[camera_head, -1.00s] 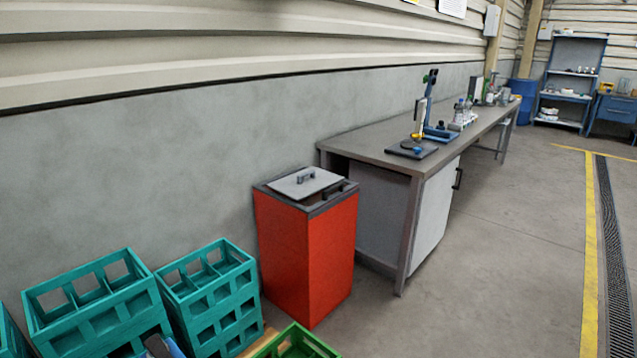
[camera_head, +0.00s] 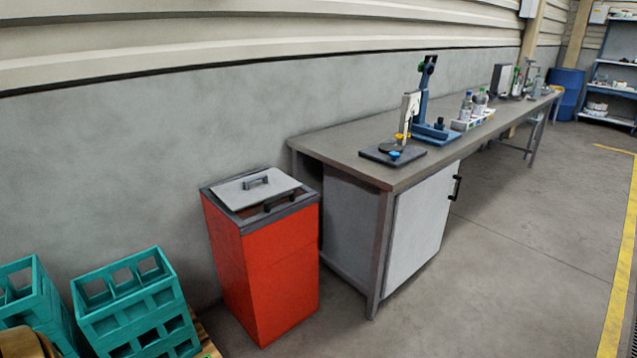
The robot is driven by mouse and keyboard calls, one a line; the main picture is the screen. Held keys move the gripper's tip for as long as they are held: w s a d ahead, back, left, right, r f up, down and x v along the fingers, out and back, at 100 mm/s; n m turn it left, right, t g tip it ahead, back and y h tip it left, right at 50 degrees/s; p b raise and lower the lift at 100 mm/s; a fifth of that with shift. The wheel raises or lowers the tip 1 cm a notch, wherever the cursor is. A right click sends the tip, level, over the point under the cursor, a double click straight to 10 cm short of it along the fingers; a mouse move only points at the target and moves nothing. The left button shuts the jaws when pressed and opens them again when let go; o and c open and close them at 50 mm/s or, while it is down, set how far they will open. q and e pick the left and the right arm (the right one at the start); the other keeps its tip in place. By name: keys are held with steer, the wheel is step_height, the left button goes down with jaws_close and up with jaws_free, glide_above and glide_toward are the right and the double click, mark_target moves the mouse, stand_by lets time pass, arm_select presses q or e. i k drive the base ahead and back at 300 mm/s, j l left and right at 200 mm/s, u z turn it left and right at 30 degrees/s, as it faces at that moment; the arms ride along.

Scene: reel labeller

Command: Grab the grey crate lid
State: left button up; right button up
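A flat light grey lid (camera_head: 256,188) with a dark bar handle lies on top of a tall red crate (camera_head: 264,272), within its dark grey rim. A second dark handle (camera_head: 280,203) shows at the front right of the rim, beside a dark gap. The lid looks slightly skewed to the rim. The crate stands on the floor against the grey wall, left of the workbench. Neither of my grippers shows in the head view.
Teal crates (camera_head: 135,302) stand left of the red crate. A workbench (camera_head: 360,150) with a grey cabinet stands close on its right, carrying a blue stand (camera_head: 427,105) and bottles (camera_head: 474,106). The floor (camera_head: 480,270) in front and right is clear.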

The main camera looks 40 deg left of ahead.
mark_target(240, 194)
steer(key=i+l+u, duration=0.1)
steer(key=i, duration=0.35)
steer(key=i+l, duration=0.15)
steer(key=i, duration=0.35)
steer(key=i+j+u, duration=0.15)
steer(key=i+u, duration=0.3)
steer(key=i+j+u, duration=0.1)
steer(key=u, duration=0.4)
steer(key=i+l+u, duration=0.2)
steer(key=i+u, duration=0.25)
